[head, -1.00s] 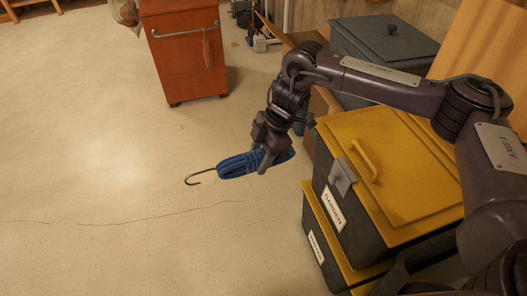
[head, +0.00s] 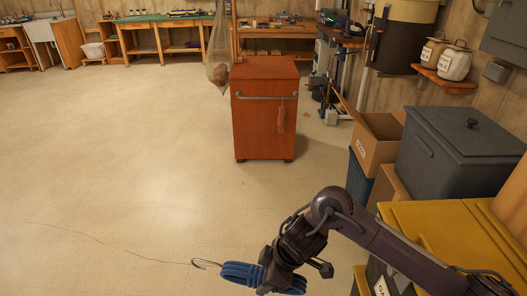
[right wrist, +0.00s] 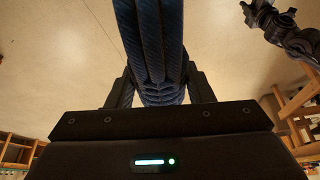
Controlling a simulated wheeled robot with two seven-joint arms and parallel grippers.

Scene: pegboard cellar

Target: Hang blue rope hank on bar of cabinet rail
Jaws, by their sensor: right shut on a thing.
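The right gripper is shut on the hank. In the right wrist view the blue rope (right wrist: 160,60) passes between the fingers (right wrist: 160,90). The orange-brown cabinet (head: 265,125) stands on the floor farther off, at the top middle. Its metal rail (head: 262,97) runs across the upper front, and a small reddish thing (head: 281,118) hangs at its right part. The hank is well apart from the rail. My left gripper is not in the head view.
A net bag (head: 218,50) hangs at the cabinet's left. Yellow-lidded bins (head: 440,235), a grey lidded bin (head: 455,150) and a cardboard box (head: 377,140) crowd the right side. Benches (head: 165,38) line the back. The floor (head: 120,150) at left and middle is clear.

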